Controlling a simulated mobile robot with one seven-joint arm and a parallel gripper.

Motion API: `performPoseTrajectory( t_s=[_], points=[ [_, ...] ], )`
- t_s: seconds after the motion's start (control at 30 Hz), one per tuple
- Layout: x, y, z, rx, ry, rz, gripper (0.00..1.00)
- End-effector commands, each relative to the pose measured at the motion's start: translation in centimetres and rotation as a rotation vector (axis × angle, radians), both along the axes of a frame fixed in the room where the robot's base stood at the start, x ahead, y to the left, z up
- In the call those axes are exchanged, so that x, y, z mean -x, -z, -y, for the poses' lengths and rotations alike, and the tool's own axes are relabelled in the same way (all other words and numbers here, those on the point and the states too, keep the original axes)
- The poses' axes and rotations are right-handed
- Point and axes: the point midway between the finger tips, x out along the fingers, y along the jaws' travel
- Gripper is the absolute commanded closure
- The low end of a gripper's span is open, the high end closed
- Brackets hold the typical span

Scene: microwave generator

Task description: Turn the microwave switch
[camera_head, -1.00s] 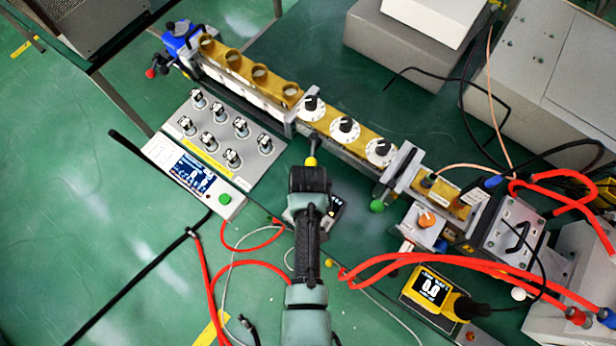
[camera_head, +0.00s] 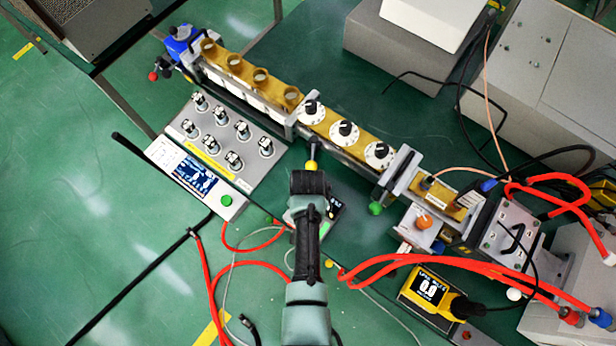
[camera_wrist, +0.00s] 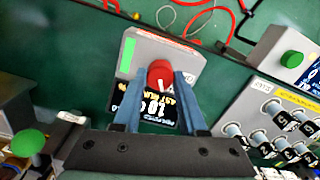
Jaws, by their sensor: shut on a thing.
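In the wrist view a grey box (camera_wrist: 188,52) carries a red knob (camera_wrist: 160,68), a green strip and a dark display (camera_wrist: 152,108) with lit digits. My gripper (camera_wrist: 160,82) has its two blue-grey fingers on both sides of the red knob and is shut on it. In the head view my gripper (camera_head: 309,185) is over the box (camera_head: 326,222), and the red knob is hidden beneath it. Part of the box's display (camera_head: 333,207) shows to the right of my gripper.
A brass waveguide line with several black dials (camera_head: 344,130) runs just behind my gripper. A metering panel (camera_head: 230,148) is on the left. Red hoses (camera_head: 440,258) lie right.

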Motion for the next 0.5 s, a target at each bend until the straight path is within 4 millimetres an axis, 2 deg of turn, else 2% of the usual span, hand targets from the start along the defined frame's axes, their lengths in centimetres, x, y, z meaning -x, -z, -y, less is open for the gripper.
performPoseTrajectory(
  t_s=[0.4, 0.43, 0.5],
  points=[
    [-0.11, -0.05, 0.03, 0.0, 0.011, 0.003, 1.0],
    [-0.11, -0.05, 0.03, 0.0, 0.011, 0.003, 0.55],
    [-0.11, -0.05, 0.03, 0.0, 0.011, 0.003, 0.43]
  ],
)
